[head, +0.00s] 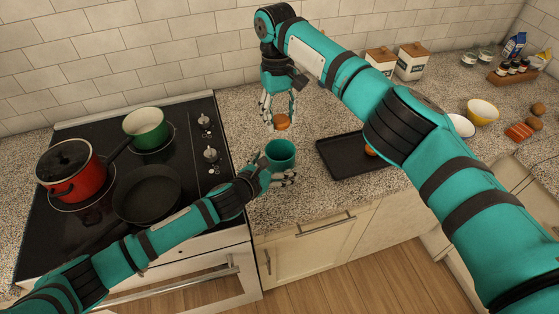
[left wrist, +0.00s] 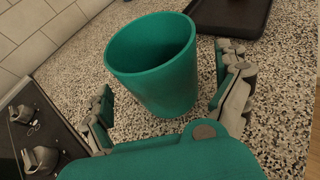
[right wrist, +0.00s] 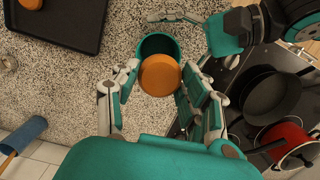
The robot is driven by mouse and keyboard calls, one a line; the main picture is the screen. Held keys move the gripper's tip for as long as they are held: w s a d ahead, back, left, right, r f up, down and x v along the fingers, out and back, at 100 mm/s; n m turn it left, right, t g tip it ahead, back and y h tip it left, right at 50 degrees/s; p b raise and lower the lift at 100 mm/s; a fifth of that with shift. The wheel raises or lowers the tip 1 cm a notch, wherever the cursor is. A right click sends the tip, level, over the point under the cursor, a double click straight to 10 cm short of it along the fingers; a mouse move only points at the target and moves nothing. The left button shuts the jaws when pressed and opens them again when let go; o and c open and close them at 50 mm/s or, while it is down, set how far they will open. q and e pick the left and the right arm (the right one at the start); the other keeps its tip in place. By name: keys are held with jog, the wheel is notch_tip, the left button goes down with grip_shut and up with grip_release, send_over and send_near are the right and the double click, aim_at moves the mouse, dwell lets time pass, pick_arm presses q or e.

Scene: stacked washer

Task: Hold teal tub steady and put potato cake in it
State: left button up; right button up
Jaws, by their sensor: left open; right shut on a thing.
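The teal tub (head: 281,156) stands upright on the speckled counter beside the stove. It fills the middle of the left wrist view (left wrist: 160,75) and looks empty there. My left gripper (head: 280,177) is open, with its fingers on either side of the tub. My right gripper (head: 279,112) is shut on an orange-brown potato cake (head: 281,122), held above the counter just behind the tub. In the right wrist view the potato cake (right wrist: 159,75) overlaps the tub's opening, and part of the tub (right wrist: 157,44) shows behind it.
A black tray (head: 342,158) lies right of the tub with another orange-brown piece (head: 370,151), partly hidden by my right arm. The stove (head: 180,165) at left holds a red pot (head: 72,172), a green pot (head: 147,128) and a dark pan (head: 147,193). Canisters (head: 412,61) stand behind.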

pick_arm(q)
jog(key=shift+x, duration=1.4)
jog(key=c, duration=1.2)
